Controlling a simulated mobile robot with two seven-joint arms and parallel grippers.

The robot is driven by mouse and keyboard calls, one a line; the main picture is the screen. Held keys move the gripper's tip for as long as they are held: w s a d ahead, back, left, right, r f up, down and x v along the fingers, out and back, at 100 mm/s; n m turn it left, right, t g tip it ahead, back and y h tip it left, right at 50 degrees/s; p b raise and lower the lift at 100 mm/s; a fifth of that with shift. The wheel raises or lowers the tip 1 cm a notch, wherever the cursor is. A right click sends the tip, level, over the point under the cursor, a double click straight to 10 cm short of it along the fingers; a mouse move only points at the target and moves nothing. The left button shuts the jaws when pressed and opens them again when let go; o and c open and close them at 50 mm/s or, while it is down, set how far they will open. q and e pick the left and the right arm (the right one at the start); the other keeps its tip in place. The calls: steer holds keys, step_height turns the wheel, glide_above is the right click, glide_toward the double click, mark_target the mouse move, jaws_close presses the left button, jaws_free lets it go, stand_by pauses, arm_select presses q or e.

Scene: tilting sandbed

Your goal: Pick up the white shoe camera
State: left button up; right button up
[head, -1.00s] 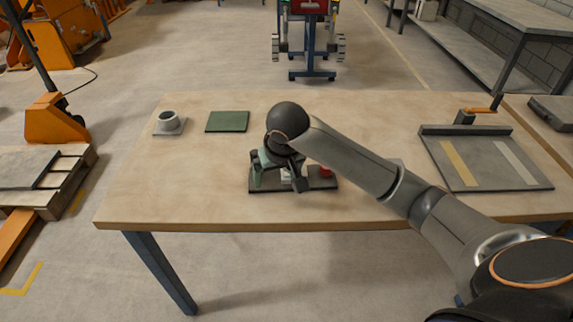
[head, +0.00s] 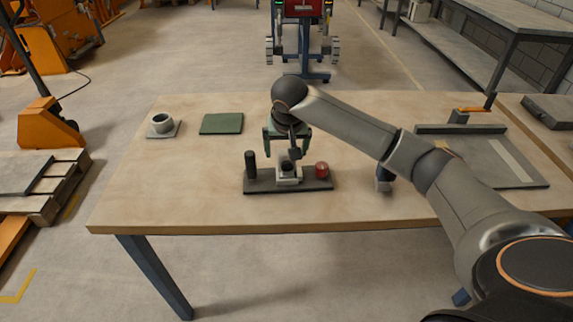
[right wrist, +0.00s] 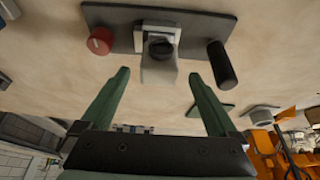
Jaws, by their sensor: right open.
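The white shoe camera (head: 289,176) is a small white block with a dark round lens on top. It sits on a dark base plate (head: 260,187), between a black cylinder (head: 251,165) and a red knob (head: 321,170). In the right wrist view the white shoe camera (right wrist: 158,70) appears just beyond and between the fingertips. No contact with the camera is visible. My left gripper is not in view.
A grey cup on a square base (head: 162,124) and a green mat (head: 222,123) lie at the table's back left. A grey panel with pale strips (head: 490,165) is at the right. A small dark blue and grey object (head: 384,181) stands partly behind my arm. The front left is clear.

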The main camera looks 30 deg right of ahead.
mark_target(286, 160)
steer(key=x, duration=0.5)
steer(key=shift+s+a+f, duration=0.1)
steer(key=shift+s, duration=0.3)
jaws_close()
stand_by(0.5)
